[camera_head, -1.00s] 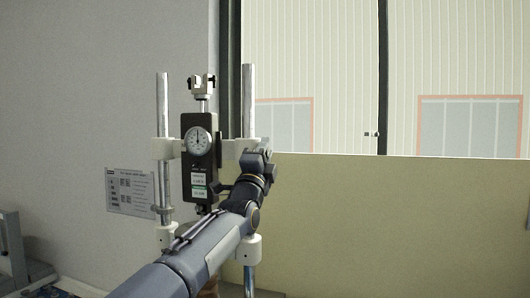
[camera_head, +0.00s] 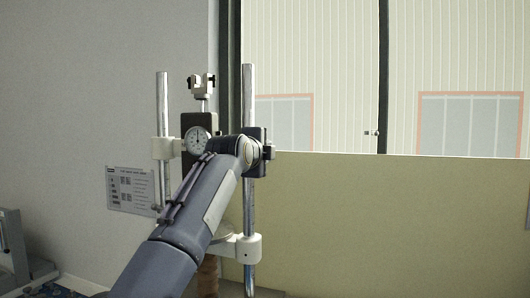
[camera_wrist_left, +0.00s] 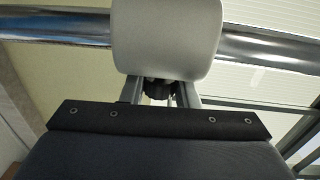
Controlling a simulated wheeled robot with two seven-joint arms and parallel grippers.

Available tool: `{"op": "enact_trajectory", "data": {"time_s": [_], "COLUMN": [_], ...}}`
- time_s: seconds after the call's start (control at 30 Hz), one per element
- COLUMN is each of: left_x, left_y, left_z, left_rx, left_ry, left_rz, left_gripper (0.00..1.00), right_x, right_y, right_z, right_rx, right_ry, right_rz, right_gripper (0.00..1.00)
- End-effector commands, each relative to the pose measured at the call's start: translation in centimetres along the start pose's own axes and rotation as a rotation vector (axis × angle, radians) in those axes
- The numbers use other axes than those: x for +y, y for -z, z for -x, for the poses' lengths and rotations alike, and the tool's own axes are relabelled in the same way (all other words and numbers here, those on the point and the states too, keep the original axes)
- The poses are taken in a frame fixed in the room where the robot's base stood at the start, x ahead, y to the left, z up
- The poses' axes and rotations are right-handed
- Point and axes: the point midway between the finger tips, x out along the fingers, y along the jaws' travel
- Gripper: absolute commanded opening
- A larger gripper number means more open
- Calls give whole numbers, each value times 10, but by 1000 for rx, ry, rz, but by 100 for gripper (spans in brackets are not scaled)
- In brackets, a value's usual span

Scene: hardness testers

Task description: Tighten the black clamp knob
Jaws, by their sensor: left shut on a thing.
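The black clamp knob (camera_wrist_left: 158,91) shows small and dark in the left wrist view, just below the white clamp collar (camera_wrist_left: 167,38) on the chrome post (camera_wrist_left: 265,50). The two fingers of my left gripper (camera_wrist_left: 160,98) lie on either side of the knob and are shut on it. In the head view my left gripper (camera_head: 264,151) is at the right-hand post (camera_head: 249,95), at the height of the dial gauge (camera_head: 197,141). My wrist hides the right-hand collar and the knob there. My right gripper is not in view.
The tester's left post (camera_head: 162,105) carries a white collar (camera_head: 163,149). A lower white collar (camera_head: 248,248) sits on the right post. A label sheet (camera_head: 130,190) is on the wall. Space right of the tester is clear before the low tan panel (camera_head: 400,220).

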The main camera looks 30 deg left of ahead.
Motion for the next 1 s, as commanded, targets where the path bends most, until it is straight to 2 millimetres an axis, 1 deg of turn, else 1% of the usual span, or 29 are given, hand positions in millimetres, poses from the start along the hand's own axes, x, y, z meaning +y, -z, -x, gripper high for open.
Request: {"op": "enact_trajectory", "data": {"time_s": [0.5, 0.53, 0.67, 0.9, 1.0], "left_x": [0, 0, 0, 0, 1], "left_y": [-1, -1, 0, 0, 0], "left_z": [0, 0, 0, 0, 4], "left_rx": [-2, -2, -1, -1, 2], "left_ry": [-17, -17, -18, -17, -16], "left_rz": [0, 0, 0, 0, 1], "left_gripper": [5, 31, 48, 48, 48], "right_x": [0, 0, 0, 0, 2], "right_y": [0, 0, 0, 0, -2], "right_z": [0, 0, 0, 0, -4], "right_rx": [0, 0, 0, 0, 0], "right_ry": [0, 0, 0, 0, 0], "right_rz": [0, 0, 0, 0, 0], "right_gripper": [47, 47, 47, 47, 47]}}
